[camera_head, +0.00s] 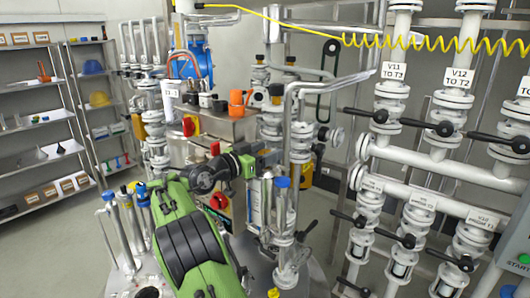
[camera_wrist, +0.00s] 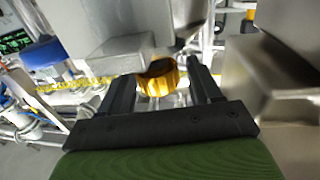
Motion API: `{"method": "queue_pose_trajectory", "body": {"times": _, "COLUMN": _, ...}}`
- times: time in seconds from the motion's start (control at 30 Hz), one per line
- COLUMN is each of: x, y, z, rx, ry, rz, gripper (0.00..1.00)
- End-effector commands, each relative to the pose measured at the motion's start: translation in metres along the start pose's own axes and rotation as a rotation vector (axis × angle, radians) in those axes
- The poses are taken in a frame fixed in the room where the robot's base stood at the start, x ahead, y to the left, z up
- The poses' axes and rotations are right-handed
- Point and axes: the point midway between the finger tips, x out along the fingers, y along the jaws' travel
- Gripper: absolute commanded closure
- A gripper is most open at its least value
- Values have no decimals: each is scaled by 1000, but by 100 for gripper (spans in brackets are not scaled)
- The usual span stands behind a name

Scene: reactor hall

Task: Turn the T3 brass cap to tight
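The brass cap (camera_wrist: 158,80) shows in the wrist view as a ribbed golden knob, partly covered from above by a grey metal block. My gripper (camera_wrist: 160,84) has its two dark fingers apart, one on each side of the cap, with a visible gap on both sides. I cannot tell how deep the cap lies between the fingertips. In the head view my gripper (camera_head: 268,160) is at the end of my green arm, near the steel pipework in the middle. The cap cannot be made out there, and no T3 label on it is readable.
Grey metal bodies crowd close around the gripper, with a large one at right (camera_wrist: 285,80). In the head view, white valve pipes with black levers (camera_head: 440,130) stand at right. Orange and red fittings (camera_head: 240,103) sit behind the arm. Open floor (camera_head: 60,240) lies at left.

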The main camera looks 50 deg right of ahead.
Motion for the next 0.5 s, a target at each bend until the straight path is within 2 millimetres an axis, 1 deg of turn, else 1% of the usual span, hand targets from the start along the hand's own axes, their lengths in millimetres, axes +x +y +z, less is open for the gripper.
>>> {"method": "queue_pose_trajectory", "body": {"times": 0.23, "x": 0, "y": 0, "z": 0, "rx": 0, "ry": 0, "rz": 0, "gripper": 36}}
{"method": "queue_pose_trajectory", "body": {"times": 0.3, "x": -4, "y": -1, "z": 0, "rx": 0, "ry": 0, "rz": -2, "gripper": 36}}
{"method": "queue_pose_trajectory", "body": {"times": 0.37, "x": -12, "y": -2, "z": 0, "rx": 0, "ry": -1, "rz": -5, "gripper": 36}}
{"method": "queue_pose_trajectory", "body": {"times": 0.47, "x": -35, "y": -2, "z": 0, "rx": 0, "ry": -1, "rz": -7, "gripper": 36}}
{"method": "queue_pose_trajectory", "body": {"times": 0.5, "x": -46, "y": -2, "z": 0, "rx": -1, "ry": -1, "rz": -8, "gripper": 36}}
